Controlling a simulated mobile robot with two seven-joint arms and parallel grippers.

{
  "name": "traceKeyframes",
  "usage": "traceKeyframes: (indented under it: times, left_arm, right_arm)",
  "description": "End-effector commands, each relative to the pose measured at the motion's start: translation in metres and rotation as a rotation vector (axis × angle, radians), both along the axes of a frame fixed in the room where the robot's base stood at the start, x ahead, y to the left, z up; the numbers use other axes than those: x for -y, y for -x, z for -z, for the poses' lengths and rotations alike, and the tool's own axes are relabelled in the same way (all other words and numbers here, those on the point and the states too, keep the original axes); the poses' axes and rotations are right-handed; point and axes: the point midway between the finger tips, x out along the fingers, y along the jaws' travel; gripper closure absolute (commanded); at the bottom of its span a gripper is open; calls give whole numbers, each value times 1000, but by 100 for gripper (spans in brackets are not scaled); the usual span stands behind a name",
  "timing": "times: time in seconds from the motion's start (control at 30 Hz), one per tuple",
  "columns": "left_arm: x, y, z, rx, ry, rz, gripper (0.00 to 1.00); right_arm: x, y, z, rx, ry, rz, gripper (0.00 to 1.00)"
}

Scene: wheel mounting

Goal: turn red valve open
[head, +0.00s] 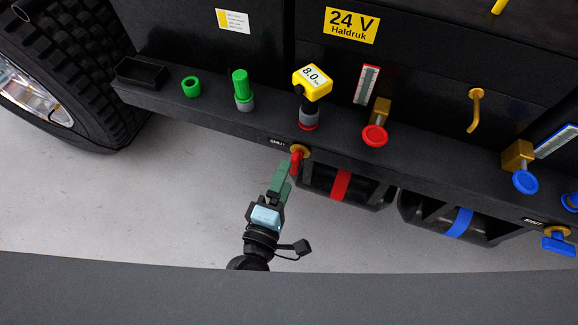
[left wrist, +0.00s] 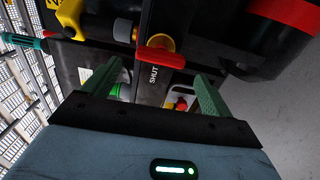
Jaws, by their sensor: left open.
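The red valve (head: 296,161) has a red lever on a yellow-orange fitting at the front edge of the black ledge. A "SHUT" label (head: 277,142) sits beside it. In the left wrist view the red lever (left wrist: 160,56) lies across the picture, just beyond the fingertips. My left gripper (head: 284,172), with green fingers, is just below the valve in the head view. In the left wrist view the gripper (left wrist: 157,77) is open, with its fingers on either side of the lever's line. I cannot tell whether they touch it. My right gripper is not in view.
On the ledge (head: 200,112) stand a green cylinder (head: 240,85), a yellow gauge (head: 312,82) and a red round knob (head: 375,136). Black tanks with a red band (head: 341,185) and a blue band (head: 460,222) hang below, right of the gripper. A blue valve (head: 558,242) is far right.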

Motion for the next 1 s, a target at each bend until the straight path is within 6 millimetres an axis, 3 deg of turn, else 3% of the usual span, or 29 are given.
traceKeyframes:
  times: [0.23, 1.0]
  left_arm:
    - [-7, 23, 0, 0, -1, 0, 15]
    - [-8, 24, 0, 0, 0, 0, 15]
  right_arm:
    - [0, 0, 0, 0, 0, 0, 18]
    - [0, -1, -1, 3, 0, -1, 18]
